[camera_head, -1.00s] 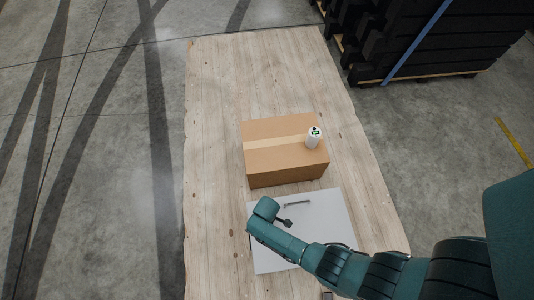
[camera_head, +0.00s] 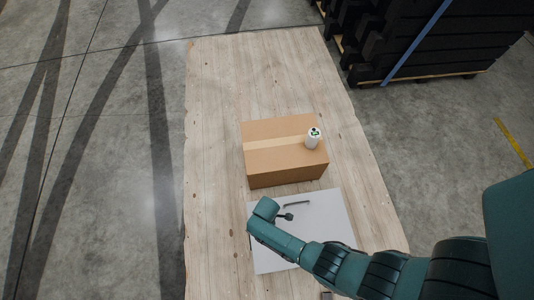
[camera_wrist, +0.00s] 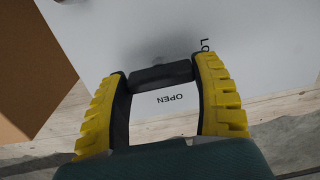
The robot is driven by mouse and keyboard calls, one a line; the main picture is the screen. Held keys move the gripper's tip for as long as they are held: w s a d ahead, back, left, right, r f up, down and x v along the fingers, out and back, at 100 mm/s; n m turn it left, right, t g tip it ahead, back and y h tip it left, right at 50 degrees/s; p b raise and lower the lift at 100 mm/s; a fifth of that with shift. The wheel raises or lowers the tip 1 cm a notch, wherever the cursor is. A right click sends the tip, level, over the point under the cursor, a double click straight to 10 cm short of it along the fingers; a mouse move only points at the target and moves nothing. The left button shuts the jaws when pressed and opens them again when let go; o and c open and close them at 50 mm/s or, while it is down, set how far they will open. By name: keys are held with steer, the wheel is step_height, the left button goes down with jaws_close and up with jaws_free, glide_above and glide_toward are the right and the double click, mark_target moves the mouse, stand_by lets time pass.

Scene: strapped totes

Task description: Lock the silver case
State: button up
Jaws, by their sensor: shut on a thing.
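The silver case (camera_head: 328,215) lies flat on the wooden surface, its pale face up, with a grey handle (camera_head: 297,203) near its far edge.
The box also shows at left in the wrist view (camera_wrist: 25,75). The wooden surface (camera_head: 240,80) is bare farther back. Black stacked totes (camera_head: 420,45) stand at back right.

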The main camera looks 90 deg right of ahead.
steer(key=o, duration=1.2)
step_height(320, 180, up, 12)
steer(key=shift+r, duration=0.1)
